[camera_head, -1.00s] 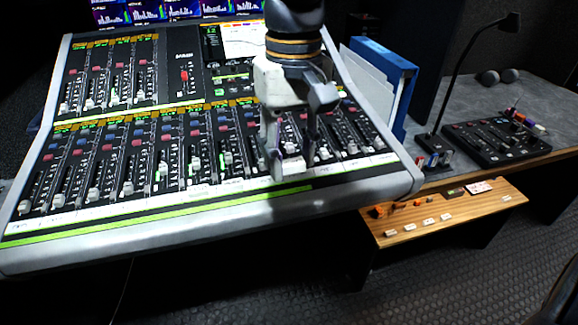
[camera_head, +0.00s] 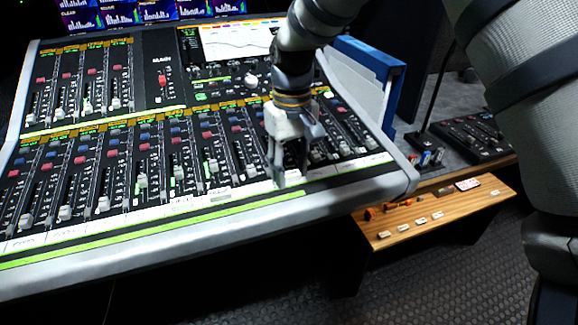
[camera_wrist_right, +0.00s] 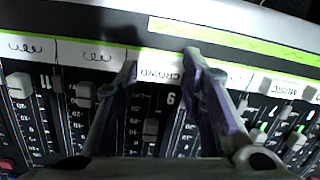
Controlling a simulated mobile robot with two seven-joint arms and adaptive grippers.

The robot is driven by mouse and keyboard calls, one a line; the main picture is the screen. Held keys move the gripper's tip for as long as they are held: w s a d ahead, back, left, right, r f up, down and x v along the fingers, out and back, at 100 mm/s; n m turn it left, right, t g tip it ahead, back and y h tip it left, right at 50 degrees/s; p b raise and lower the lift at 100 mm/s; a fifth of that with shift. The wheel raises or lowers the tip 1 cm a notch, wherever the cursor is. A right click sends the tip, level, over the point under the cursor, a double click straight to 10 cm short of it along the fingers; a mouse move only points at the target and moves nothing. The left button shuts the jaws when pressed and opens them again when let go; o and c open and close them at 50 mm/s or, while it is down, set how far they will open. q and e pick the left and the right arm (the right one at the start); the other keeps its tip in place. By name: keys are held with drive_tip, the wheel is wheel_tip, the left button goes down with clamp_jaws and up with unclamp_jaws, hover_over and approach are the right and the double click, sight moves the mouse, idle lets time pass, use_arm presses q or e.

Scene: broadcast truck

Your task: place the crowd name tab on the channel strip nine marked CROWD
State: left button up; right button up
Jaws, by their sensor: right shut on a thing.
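The white crowd name tab (camera_wrist_right: 158,72), lettered CROWD, sits between the fingertips of my right gripper (camera_wrist_right: 160,66) in the right wrist view. It reads upside down there. My right gripper (camera_head: 288,180) is shut on it and points down at the white label band along the console's front. Channel strip nine (camera_wrist_right: 155,110), with a 9 beside its fader, lies just behind the tab between the fingers. Whether the tab touches the band, I cannot tell. The strip's own marking is hidden or not separable from the tab. My left gripper is out of view.
The mixing console (camera_head: 110,230) has several fader caps standing up around the gripper. A neighbouring label reads MUSIC (camera_wrist_right: 287,88). A wooden shelf (camera_head: 440,215) with several small white tabs is at right. A blue binder (camera_head: 375,65) stands behind the console's right side.

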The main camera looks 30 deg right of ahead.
sight(291, 173)
drive_tip(key=o, duration=0.8)
drive_tip(key=shift+o, duration=0.2)
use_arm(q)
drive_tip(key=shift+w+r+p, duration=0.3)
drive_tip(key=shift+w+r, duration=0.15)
use_arm(e)
wheel_tip(291, 173, up, 12)
drive_tip(key=shift+d+r, duration=0.1)
